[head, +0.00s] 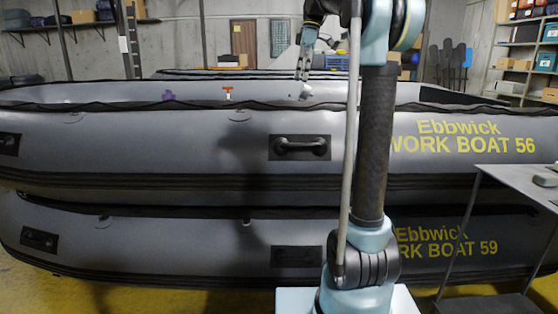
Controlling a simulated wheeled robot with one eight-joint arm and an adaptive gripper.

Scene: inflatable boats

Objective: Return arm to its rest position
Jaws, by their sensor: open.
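My arm rises from its mount in the lower middle of the head view, with its upper links cut off by the top edge. My gripper (303,74) hangs fingers down over the upper grey boat (215,145), near its far side. The gripper is open. It is small in view, and I see nothing held between its fingers.
A lower grey boat (170,232) lies beneath the upper one. An orange-topped piece (228,92) and a purple piece (168,95) sit on the upper boat, left of the gripper. A metal table (515,180) stands at right. Loaded shelves (515,47) stand behind.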

